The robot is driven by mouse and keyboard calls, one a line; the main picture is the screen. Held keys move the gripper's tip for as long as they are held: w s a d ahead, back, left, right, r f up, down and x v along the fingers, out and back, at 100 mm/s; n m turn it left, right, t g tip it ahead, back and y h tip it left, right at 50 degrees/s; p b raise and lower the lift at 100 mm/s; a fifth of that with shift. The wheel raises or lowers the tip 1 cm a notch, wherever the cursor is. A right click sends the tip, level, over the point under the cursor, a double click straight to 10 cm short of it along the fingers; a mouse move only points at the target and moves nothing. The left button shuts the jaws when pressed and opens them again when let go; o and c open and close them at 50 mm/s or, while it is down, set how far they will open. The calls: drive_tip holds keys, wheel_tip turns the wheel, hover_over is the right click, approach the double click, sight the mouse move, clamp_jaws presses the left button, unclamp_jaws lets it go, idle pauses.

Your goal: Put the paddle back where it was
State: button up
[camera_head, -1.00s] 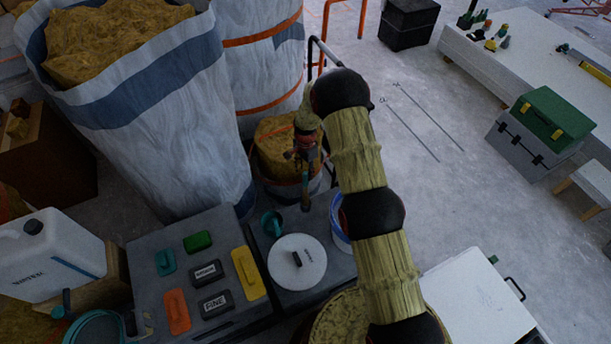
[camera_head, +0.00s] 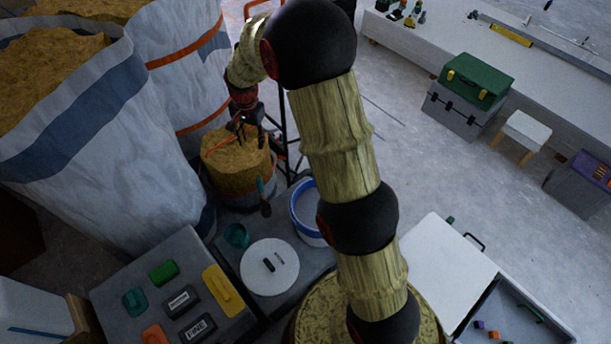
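The paddle (camera_head: 264,197), with a teal handle and a brownish lower end, is beside the insulation drum and left of the blue-rimmed bucket (camera_head: 309,212). It looks upright, but what bears it I cannot tell. My gripper (camera_head: 248,134) is up and left of the paddle, over the yellow insulation in the picture. Its dark fingers look spread apart with nothing between them, and it appears clear of the paddle.
A grey bench holds a white round lid (camera_head: 270,268), a teal cup (camera_head: 236,235) and several coloured blocks. Tall white sacks (camera_head: 110,130) crowd the left. A white-topped cabinet (camera_head: 448,275) stands at right. The floor (camera_head: 430,170) beyond is open.

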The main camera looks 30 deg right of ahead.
drive_tip(key=s+r+n+t, duration=0.2)
drive_tip(key=s+r+n, duration=0.3)
drive_tip(key=s+r, duration=1.3)
drive_tip(key=s+r+n+t, duration=0.1)
drive_tip(key=s+r+n, duration=0.1)
drive_tip(key=s, duration=0.7)
drive_tip(key=s+r+n+t, duration=0.1)
drive_tip(key=s+r+n, duration=0.2)
drive_tip(key=s, duration=0.6)
drive_tip(key=shift+s+r, duration=0.3)
drive_tip(key=shift+r, duration=0.35)
